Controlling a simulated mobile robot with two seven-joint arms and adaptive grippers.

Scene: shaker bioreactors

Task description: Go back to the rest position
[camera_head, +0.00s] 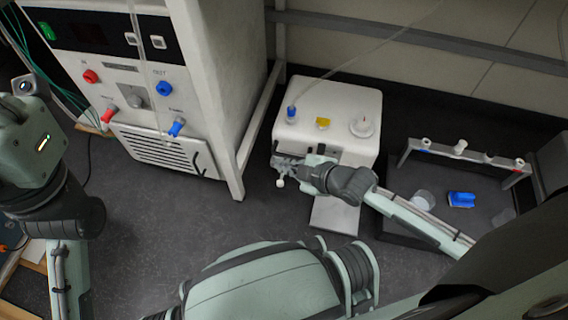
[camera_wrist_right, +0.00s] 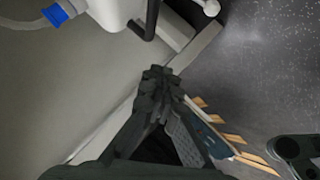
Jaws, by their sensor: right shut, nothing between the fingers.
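My right gripper (camera_head: 280,168) is in front of the white box-shaped device, its fingers pointing left. It is shut and empty. In the right wrist view its dark fingers (camera_wrist_right: 160,78) meet at the tips with nothing between them. My left arm shows at the left edge of the head view, but its fingers are not in view.
A large white cabinet (camera_head: 215,60) with red and blue fittings stands at the back left. The white device (camera_head: 345,105) carries a blue-capped port, a yellow piece and a round white part. To its right is a dark tray (camera_head: 395,225) with a rack (camera_head: 470,158) and a blue piece (camera_head: 461,199).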

